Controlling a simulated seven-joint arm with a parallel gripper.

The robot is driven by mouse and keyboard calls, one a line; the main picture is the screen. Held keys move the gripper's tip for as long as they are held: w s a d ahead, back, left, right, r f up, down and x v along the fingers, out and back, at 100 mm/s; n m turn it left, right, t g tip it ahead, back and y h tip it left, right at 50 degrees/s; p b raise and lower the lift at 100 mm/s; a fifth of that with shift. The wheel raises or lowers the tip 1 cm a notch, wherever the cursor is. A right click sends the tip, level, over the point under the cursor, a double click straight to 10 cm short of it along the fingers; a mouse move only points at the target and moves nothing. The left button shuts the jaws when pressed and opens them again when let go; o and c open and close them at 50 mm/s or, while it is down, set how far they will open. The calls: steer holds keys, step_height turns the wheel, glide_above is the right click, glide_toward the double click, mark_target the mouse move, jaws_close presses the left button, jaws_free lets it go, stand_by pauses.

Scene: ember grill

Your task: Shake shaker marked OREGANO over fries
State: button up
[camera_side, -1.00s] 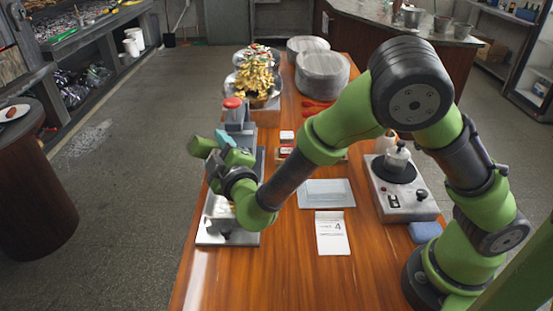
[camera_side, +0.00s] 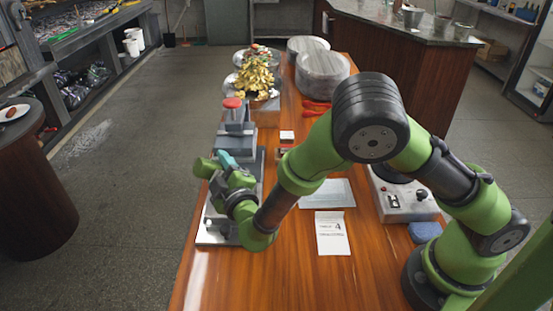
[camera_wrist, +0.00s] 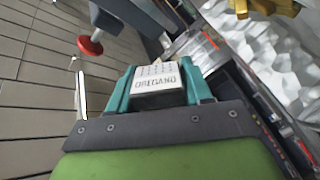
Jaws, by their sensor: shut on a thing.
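My gripper (camera_wrist: 158,88) is shut on the shaker marked OREGANO (camera_wrist: 158,92). The shaker is a pale box with dark lettering and a dotted face, held between the two teal fingers in the wrist view. In the side view my gripper (camera_side: 226,161) is over the left edge of the wooden table, and I cannot make out the shaker there. A heap of golden pieces that look like fries (camera_side: 257,80) stands at the far end of the table, well beyond my gripper. Some golden pieces (camera_wrist: 268,5) show at the top edge of the wrist view.
A grey press with a red knob (camera_side: 233,103) stands between my gripper and the golden heap; the knob (camera_wrist: 90,44) also shows in the wrist view. Round lidded containers (camera_side: 322,76) stand back right. A white card (camera_side: 332,233) and a scale-like device (camera_side: 405,200) lie nearer.

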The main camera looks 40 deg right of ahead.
steer(key=shift+r, duration=1.7)
step_height(320, 180, down, 4)
steer(key=shift+r, duration=0.25)
stand_by(0.8)
steer(key=shift+r, duration=0.1)
stand_by(1.6)
steer(key=shift+r, duration=2.45)
